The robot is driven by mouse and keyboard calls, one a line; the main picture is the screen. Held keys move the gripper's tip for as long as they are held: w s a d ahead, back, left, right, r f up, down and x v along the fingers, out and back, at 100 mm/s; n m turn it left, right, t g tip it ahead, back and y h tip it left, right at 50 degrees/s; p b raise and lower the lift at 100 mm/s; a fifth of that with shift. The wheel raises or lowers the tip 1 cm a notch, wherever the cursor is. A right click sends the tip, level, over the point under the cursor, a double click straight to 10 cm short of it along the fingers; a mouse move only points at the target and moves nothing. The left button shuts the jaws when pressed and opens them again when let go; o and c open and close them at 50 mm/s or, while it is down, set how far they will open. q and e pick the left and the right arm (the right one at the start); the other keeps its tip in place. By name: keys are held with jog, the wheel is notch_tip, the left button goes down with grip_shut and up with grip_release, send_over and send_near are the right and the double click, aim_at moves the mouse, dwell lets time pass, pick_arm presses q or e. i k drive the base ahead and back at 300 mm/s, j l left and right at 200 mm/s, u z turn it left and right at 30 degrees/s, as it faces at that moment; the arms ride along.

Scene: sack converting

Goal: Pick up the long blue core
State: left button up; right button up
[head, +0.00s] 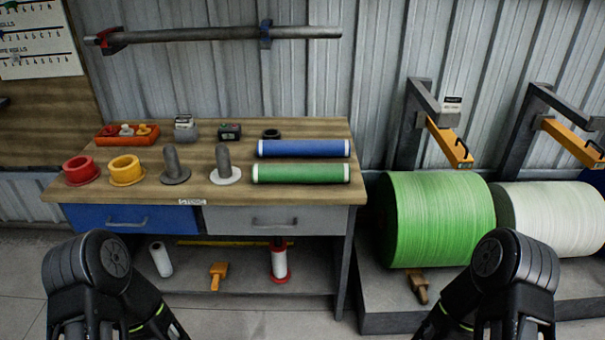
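The long blue core (303,148) is a blue cylinder with white ends. It lies on its side across the right end of the wooden bench top (200,193), behind a green core (300,173) of similar length. Both cores lie roughly parallel, left to right. My two black arms show at the bottom left and bottom right of the head view, in front of the bench and well apart from the core. Their gripper fingertips are not visible.
Grey spindles (223,165), a yellow ring (126,170) and a red ring (81,170) stand left of the cores. A black ring (271,134) sits behind the blue core. A large green roll (437,220) stands right of the bench. A grey bar (210,34) hangs above.

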aim_at(270, 149)
jog(key=i+l+z, duration=0.35)
jog(key=i+z, duration=0.15)
jog(key=i+l+z, duration=0.2)
jog(key=i+z, duration=0.25)
